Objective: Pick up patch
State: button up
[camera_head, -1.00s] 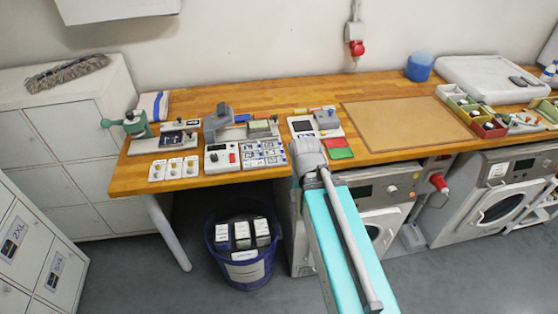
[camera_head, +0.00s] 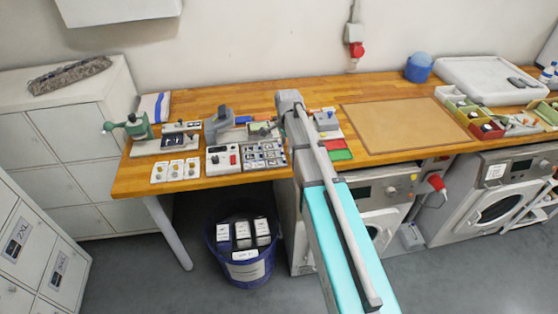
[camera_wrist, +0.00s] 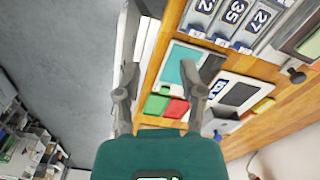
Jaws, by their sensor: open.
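My gripper (camera_wrist: 164,80) is open and empty in the wrist view, its two fingers spread over the bench's front edge. Ahead of the fingers is a pale board with a flat teal piece (camera_wrist: 180,66) and a dark grey piece (camera_wrist: 211,68) on it. A green pad (camera_wrist: 157,104) and a red pad (camera_wrist: 176,108) lie between the fingers in the picture. They also show in the head view, the green (camera_head: 341,155) in front of the red (camera_head: 335,145). I cannot tell which flat piece is the patch. My arm hides the gripper in the head view.
A tray of numbered cards (camera_wrist: 234,14) is at the top of the wrist view. A boxy device (camera_head: 223,158) and a green press (camera_head: 134,125) stand left on the wooden bench (camera_head: 210,95). A tan mat (camera_head: 405,125) lies clear to the right. A blue bin (camera_head: 224,270) stands below.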

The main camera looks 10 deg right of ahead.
jog(key=w+m, duration=0.4)
jog(key=w, duration=0.2)
jog(key=shift+w+r, duration=0.15)
jog(key=shift+r, duration=0.25)
jog(key=shift+f, duration=0.2)
jog(key=b, duration=0.8)
send_over(284, 158)
jog(key=f, duration=0.8)
jog(key=shift+w+a+f, duration=0.1)
jog(key=shift+a+f, duration=0.05)
jog(key=shift+a, duration=0.05)
jog(key=shift+d+f+b, duration=0.15)
jog(key=shift+f+b, duration=2.45)
jog(key=shift+b, duration=0.05)
jog(key=shift+c, duration=0.2)
jog(key=c, duration=0.4)
